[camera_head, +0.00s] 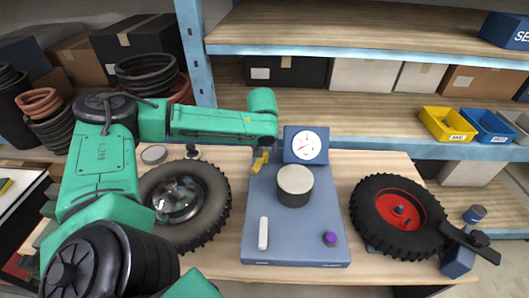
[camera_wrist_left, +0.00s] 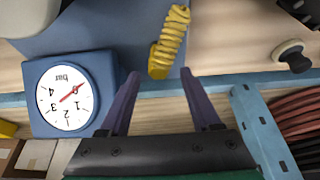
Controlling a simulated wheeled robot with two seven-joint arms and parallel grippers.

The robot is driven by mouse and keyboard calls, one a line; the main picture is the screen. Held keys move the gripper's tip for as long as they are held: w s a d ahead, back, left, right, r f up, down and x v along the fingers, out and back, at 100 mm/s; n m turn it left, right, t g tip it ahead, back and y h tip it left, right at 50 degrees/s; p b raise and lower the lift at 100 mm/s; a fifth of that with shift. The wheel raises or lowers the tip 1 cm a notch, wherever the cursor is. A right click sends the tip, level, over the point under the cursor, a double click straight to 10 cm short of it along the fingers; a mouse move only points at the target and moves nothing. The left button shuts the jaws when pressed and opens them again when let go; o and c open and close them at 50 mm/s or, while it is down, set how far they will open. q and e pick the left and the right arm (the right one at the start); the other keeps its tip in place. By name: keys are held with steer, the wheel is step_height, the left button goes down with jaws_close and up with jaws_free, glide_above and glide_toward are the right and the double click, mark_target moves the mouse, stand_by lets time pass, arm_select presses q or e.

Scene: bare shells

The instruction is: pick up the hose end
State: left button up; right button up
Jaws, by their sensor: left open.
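The yellow coiled hose (camera_head: 259,162) is at the left edge of the blue gauge station, left of the dial. In the left wrist view the yellow coil (camera_wrist_left: 175,38) hangs beside the gauge, and its blockier end (camera_wrist_left: 160,62) lies close to the gap between my fingertips. My left gripper (camera_wrist_left: 158,73) is open, with a dark finger on each side and nothing held. In the head view my left gripper (camera_head: 264,148) is small and partly hidden by the green arm, right at the hose. I cannot tell whether a finger touches it. My right gripper is not in view.
The blue station (camera_head: 285,228) carries a dial gauge (camera_head: 307,145), a grey-topped cylinder (camera_head: 295,183), a white bar and a purple knob. A blue shelf post (camera_wrist_left: 262,135) is close to my gripper.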

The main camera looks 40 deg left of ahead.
arm_select(q)
steer(key=shift+x, duration=1.15)
steer(key=shift+d+f, duration=0.15)
steer(key=shift+f, duration=0.1)
steer(key=shift+c, duration=0.5)
jaws_close()
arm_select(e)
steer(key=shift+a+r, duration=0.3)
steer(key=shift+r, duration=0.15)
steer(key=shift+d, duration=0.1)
arm_select(q)
steer(key=shift+r, duration=0.1)
